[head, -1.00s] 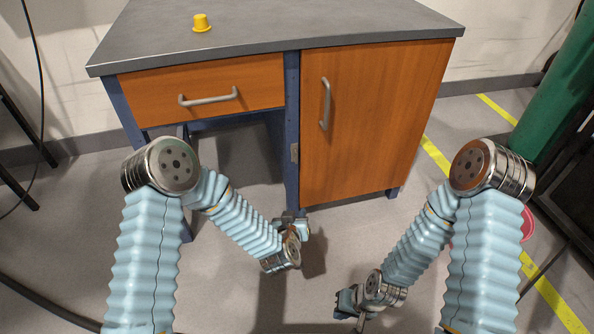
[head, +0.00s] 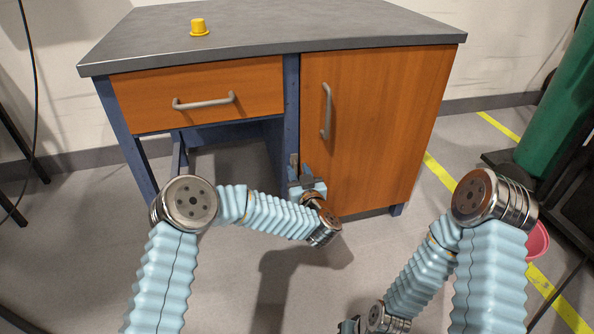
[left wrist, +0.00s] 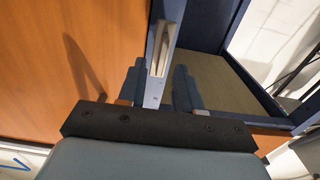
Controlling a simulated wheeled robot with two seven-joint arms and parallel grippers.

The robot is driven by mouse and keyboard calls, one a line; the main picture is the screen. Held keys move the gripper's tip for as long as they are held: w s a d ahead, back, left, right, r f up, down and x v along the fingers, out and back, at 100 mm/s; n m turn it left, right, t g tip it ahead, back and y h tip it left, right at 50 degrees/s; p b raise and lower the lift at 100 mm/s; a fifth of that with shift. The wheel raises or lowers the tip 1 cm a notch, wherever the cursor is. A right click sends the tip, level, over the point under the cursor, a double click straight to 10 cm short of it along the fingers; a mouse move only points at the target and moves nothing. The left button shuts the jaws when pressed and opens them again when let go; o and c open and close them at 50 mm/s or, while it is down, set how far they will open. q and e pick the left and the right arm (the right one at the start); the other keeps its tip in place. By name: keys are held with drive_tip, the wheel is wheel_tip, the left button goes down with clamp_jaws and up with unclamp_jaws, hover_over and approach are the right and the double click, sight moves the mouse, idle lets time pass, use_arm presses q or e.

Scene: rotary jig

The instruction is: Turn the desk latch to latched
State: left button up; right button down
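The desk latch is a small grey metal piece (head: 294,160) on the blue post between the knee space and the cupboard door. In the left wrist view the latch (left wrist: 160,48) shows as a pale bar, roughly in line with the post. My left gripper (head: 299,176) is in front of the post just below the latch. In the left wrist view its fingers (left wrist: 158,75) are apart, one on each side of the post, with the latch beyond the gap. I cannot tell whether they touch anything. My right gripper (head: 350,326) is low, cut off by the bottom edge.
The orange cupboard door (head: 370,130) with its grey handle is shut, right of the post. A shut drawer (head: 200,95) is at the left. A yellow knob-shaped object (head: 199,28) stands on the desktop. A green cylinder (head: 562,100) and a pink bucket (head: 537,241) are at the right.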

sight(295, 166)
use_arm(q)
drive_tip(key=shift+x, duration=1.15)
clamp_jaws()
